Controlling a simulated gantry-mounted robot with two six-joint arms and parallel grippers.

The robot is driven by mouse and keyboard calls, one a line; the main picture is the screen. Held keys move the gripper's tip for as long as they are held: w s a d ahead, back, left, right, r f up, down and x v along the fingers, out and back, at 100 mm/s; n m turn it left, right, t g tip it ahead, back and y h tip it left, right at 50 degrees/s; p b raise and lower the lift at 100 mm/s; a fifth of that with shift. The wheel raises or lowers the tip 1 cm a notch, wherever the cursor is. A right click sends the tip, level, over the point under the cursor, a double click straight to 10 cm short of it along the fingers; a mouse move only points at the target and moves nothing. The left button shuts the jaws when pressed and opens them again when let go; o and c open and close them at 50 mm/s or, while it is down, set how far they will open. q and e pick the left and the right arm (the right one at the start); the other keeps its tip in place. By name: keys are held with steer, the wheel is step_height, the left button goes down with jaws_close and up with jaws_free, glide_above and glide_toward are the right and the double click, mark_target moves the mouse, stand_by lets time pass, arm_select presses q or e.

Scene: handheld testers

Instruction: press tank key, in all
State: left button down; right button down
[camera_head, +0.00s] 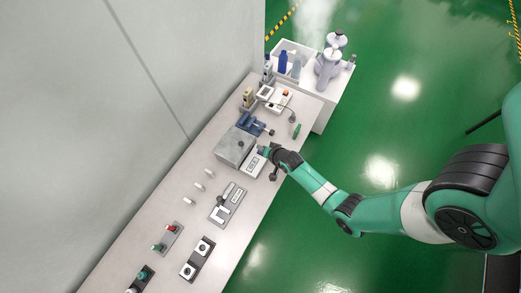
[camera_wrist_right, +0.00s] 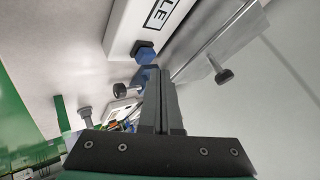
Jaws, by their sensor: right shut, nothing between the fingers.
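My right gripper (camera_head: 264,150) is over the table beside a white device with a dark-framed label (camera_head: 253,164) and a grey metal box (camera_head: 235,147). In the right wrist view its two fingers (camera_wrist_right: 159,76) are shut together with nothing between them. The white device (camera_wrist_right: 122,28) is at the top there, with a label ending in "LE". A blue hexagonal knob or key (camera_wrist_right: 144,51) is at its edge, just beyond the fingertips; I cannot tell whether they touch it. No key is legibly marked "tank". My left gripper is not in view.
A blue vise-like tool (camera_head: 254,124) and a white tester with a red part (camera_head: 283,99) are farther back on the table. A grey plate with a white part (camera_head: 227,204) and red and green button boxes are nearer. The wall borders the left side.

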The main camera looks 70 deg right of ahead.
steer(key=shift+f, duration=0.1)
stand_by(0.5)
steer(key=shift+f+b, duration=0.35)
steer(key=shift+f+b, duration=0.5)
steer(key=shift+f, duration=0.05)
stand_by(0.5)
steer(key=shift+r, duration=0.1)
steer(key=shift+r+p, duration=0.85)
steer(key=shift+p, duration=0.1)
step_height(320, 180, up, 5)
steer(key=p, duration=0.5)
steer(key=shift+r, duration=0.1)
steer(key=shift+a, duration=0.1)
stand_by(0.5)
